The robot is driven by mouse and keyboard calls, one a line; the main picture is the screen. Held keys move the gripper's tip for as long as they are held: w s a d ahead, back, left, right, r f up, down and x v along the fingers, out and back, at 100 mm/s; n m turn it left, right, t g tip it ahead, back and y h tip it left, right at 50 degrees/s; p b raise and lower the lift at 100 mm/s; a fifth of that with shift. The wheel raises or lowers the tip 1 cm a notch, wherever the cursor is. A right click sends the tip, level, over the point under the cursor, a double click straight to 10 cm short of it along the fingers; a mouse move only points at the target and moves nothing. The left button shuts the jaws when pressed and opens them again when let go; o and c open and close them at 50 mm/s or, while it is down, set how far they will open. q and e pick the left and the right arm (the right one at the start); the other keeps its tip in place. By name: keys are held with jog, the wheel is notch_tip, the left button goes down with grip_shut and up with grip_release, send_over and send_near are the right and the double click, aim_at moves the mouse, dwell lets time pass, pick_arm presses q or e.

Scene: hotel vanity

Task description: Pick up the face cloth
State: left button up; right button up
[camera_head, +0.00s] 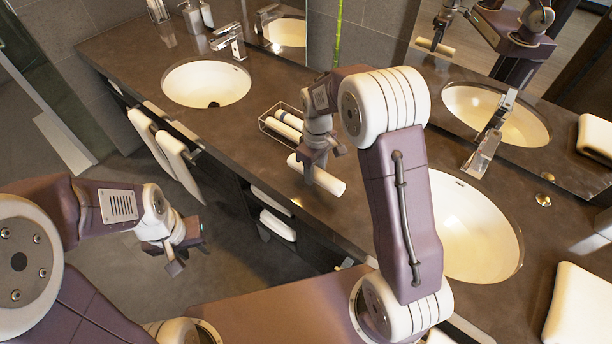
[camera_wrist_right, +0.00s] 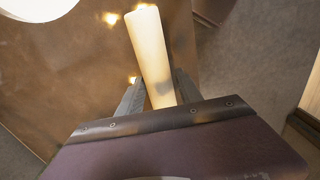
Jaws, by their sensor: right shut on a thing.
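The face cloth (camera_head: 325,179) is a rolled white cloth over the dark counter, in front of a wire basket. My right gripper (camera_head: 318,165) is shut on it near its middle. In the right wrist view the cloth (camera_wrist_right: 150,45) runs between the two fingers of my right gripper (camera_wrist_right: 158,88) and sticks out beyond them. I cannot tell whether the cloth touches the counter. My left gripper (camera_head: 188,257) hangs empty in front of the vanity, low at the left, with its fingers apart.
The wire basket (camera_head: 264,124) holds more rolled cloths (camera_head: 285,124). Two basins (camera_head: 205,83) (camera_head: 470,225) with taps (camera_head: 230,42) (camera_head: 488,135) lie either side. White towels (camera_head: 178,155) hang at the counter front. A folded white towel (camera_head: 580,305) lies at right.

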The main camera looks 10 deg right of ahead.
jog(key=s+d+r, duration=0.1)
jog(key=d, duration=0.1)
jog(key=s+d+r, duration=0.4)
jog(key=shift+s+d+b, duration=0.25)
jog(key=shift+d+b, duration=0.1)
jog(key=shift+d, duration=0.05)
